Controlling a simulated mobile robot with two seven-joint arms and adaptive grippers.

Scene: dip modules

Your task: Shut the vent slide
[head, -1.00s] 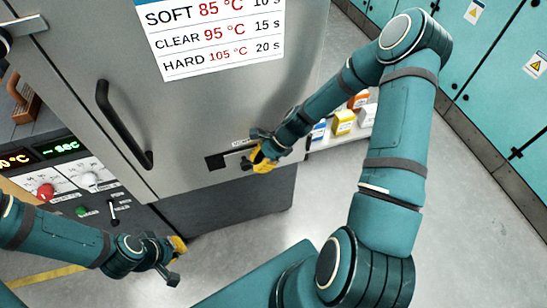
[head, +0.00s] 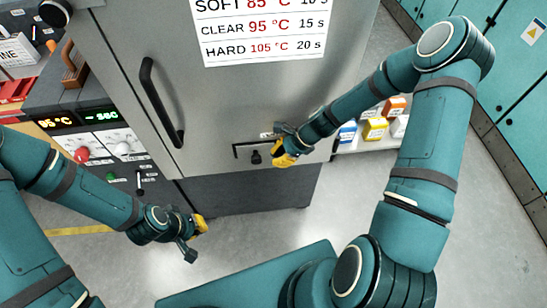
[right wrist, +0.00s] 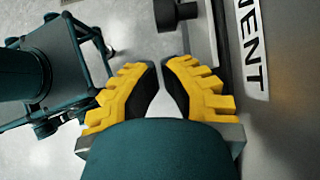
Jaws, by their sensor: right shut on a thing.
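The vent slide (head: 244,152) is in a slot low on the steel door's right side. Its dark knob (head: 256,158) also shows at the top of the right wrist view (right wrist: 178,12). The dark opening left of the knob is now largely covered by a grey plate. My right gripper (head: 284,156) is just right of the knob and apart from it. In the right wrist view its yellow fingertips (right wrist: 161,66) are nearly together, with no object visible between them. My left gripper (head: 194,239) is open and empty over the floor, below and left of the slide.
A black door handle (head: 161,102) stands out left of the slide. The control panel (head: 115,150) with knobs and displays is further left. Small coloured boxes (head: 375,128) sit on a shelf behind my right arm. The floor in front is clear.

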